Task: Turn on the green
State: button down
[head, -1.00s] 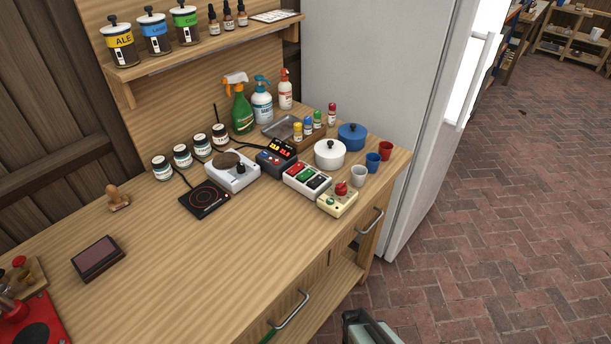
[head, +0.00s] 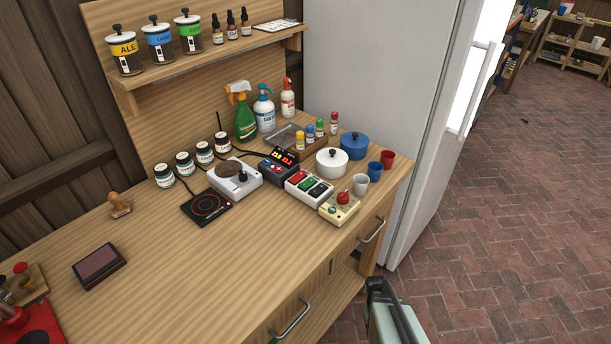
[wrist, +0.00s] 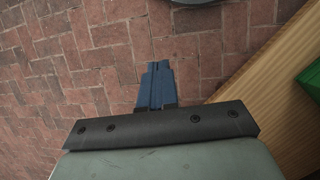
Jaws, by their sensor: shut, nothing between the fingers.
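A white switch box (head: 309,188) with red, green and black rocker switches sits on the bench, near its right end. Its green switch (head: 307,183) is the middle one; I cannot tell its position. My gripper (wrist: 155,82) shows in the wrist view with its blue fingers together and empty, over the brick floor. In the head view only the grey and dark housing at the bottom shows, in front of the bench and well apart from the switch box.
A cream box with a red knob (head: 341,206) stands right of the switch box, a dark control unit (head: 279,167) left. Pots, cups and a hotplate (head: 207,207) are close by. Drawer handles (head: 291,320) stick out from the bench front. The bench's front middle is clear.

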jog(key=w+d+r+n+t+h, duration=0.2)
jog(key=w+d+r+t+h, duration=0.1)
jog(key=w+d+r, duration=1.85)
jog(key=w+a+r+n+t, duration=0.1)
jog(key=w+r, duration=0.4)
jog(key=r, duration=0.4)
jog(key=w+a+r+n, duration=0.1)
jog(key=a+r, duration=0.4)
jog(key=r, duration=0.1)
jog(key=w+a+r+n+t+y, duration=0.1)
jog(key=w+a+r, duration=0.1)
jog(key=a+r, duration=0.3)
jog(key=w+a+r+n+y, duration=0.1)
jog(key=w+a+r+n, duration=0.1)
jog(key=a+r, duration=0.4)
jog(key=shift+w+r+t, duration=0.1)
jog(key=shift+r+t, duration=0.2)
jog(key=shift+t, duration=0.1)
jog(key=s+a+r+y, duration=0.1)
jog(key=a+r, duration=0.3)
jog(key=a, duration=0.4)
jog(key=s+a+r+n+y, duration=0.1)
jog(key=s+a+r, duration=0.3)
jog(key=a, duration=0.4)
jog(key=s+a+r+y, duration=0.3)
jog(key=a+r, duration=0.3)
jog(key=a, duration=0.2)
jog(key=shift+s+a+r+n, duration=0.15)
jog(key=shift+a+r+n, duration=0.1)
jog(key=shift+a+n, duration=0.15)
